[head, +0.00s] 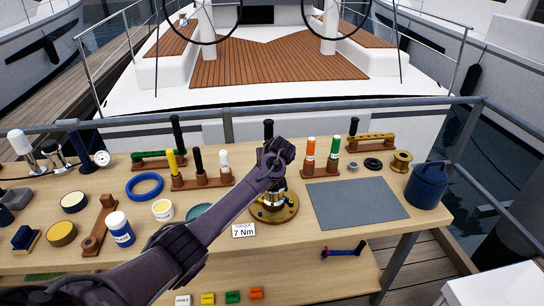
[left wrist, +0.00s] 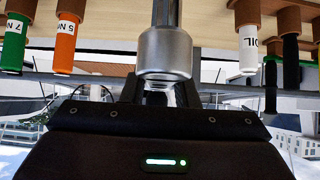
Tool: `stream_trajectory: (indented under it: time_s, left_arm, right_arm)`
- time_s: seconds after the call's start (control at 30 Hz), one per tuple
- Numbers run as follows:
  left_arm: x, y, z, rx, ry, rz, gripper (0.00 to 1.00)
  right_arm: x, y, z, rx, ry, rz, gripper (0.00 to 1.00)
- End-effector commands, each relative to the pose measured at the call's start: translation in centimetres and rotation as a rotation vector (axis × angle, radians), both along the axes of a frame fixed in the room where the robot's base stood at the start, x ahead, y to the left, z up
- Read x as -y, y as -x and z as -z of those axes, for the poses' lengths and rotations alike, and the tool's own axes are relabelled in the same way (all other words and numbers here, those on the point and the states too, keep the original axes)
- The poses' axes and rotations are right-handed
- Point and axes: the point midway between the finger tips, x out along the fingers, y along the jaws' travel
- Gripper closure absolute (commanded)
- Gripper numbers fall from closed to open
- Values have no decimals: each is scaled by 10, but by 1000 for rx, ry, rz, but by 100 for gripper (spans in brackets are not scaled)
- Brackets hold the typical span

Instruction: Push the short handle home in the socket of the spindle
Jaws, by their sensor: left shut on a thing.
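The spindle (head: 274,210) stands on a round brass base on the bench, with a silver upper part just below my left gripper. My left gripper (head: 275,160) is above the spindle and shut on the short handle, whose black end (head: 268,128) sticks up beyond the fingers. In the left wrist view a silver collar (left wrist: 165,52) on a grey shaft lies in line with my left gripper (left wrist: 160,95). The fingers hide the join, so I cannot tell how deep the handle sits in the socket. My right gripper is not in view.
Racks of coloured-grip tools (head: 202,180) stand left and right behind the spindle. A grey mat (head: 357,203) lies bare to its right, then a dark blue canister (head: 427,185). A "7 Nm" torque card (head: 243,230) lies in front. Jars and a blue ring (head: 144,185) are left.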

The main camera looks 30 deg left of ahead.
Motion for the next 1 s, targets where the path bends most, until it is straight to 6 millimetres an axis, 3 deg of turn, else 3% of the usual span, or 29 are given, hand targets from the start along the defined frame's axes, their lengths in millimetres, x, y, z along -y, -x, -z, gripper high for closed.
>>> stream_trajectory:
  time_s: [1.0]
  left_arm:
    - [0, 0, 20, 1, 0, 1, 100]
  right_arm:
    - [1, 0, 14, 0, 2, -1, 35]
